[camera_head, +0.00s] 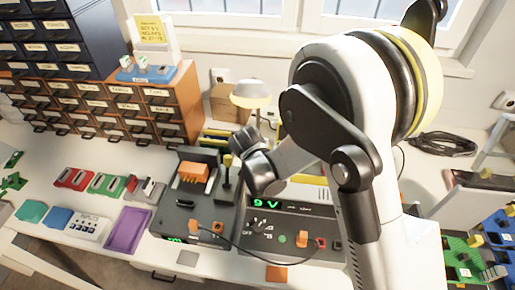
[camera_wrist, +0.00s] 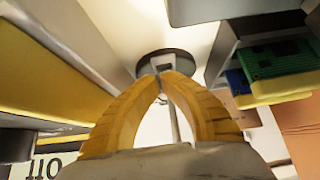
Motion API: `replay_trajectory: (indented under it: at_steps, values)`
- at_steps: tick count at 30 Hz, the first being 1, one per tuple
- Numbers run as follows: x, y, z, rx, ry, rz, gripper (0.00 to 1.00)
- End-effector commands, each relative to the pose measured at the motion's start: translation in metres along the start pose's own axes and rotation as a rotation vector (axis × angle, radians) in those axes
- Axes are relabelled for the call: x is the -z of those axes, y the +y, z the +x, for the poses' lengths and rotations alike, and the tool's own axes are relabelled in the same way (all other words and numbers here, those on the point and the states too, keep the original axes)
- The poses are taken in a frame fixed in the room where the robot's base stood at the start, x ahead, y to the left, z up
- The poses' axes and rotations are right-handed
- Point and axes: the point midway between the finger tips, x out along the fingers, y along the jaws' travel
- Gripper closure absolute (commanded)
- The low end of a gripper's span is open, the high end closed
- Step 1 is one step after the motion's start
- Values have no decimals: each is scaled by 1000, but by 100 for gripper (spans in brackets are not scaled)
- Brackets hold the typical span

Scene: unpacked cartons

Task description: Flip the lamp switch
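The lamp (camera_head: 251,92) has a pale shade with a yellowish rim and stands at the back of the bench, by the wall. Its lower part is hidden behind my arm in the head view. In the wrist view, the yellow fingers of my gripper (camera_wrist: 161,78) come together at their tips, with a gap lower between them. Just beyond the tips is a dark round disc (camera_wrist: 180,61) with a small pale piece at its middle, possibly the lamp switch. I cannot tell whether the tips touch it. My fingers are not clearly visible in the head view.
Green and blue boards (camera_wrist: 275,58) with a yellow edge are close on the right in the wrist view; a pale body with a yellow band (camera_wrist: 40,75) is close on the left. A power supply reading 9 V (camera_head: 290,225) and a drawer cabinet (camera_head: 115,105) stand on the bench.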

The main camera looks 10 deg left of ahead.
Motion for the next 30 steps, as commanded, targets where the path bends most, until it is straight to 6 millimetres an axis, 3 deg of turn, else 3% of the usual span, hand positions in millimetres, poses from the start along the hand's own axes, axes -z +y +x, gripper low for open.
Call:
replay_trajectory:
  at_steps: [3,30]
  values:
    - [-8,0,9,0,0,0,100]
    - [10,0,11,0,0,0,100]
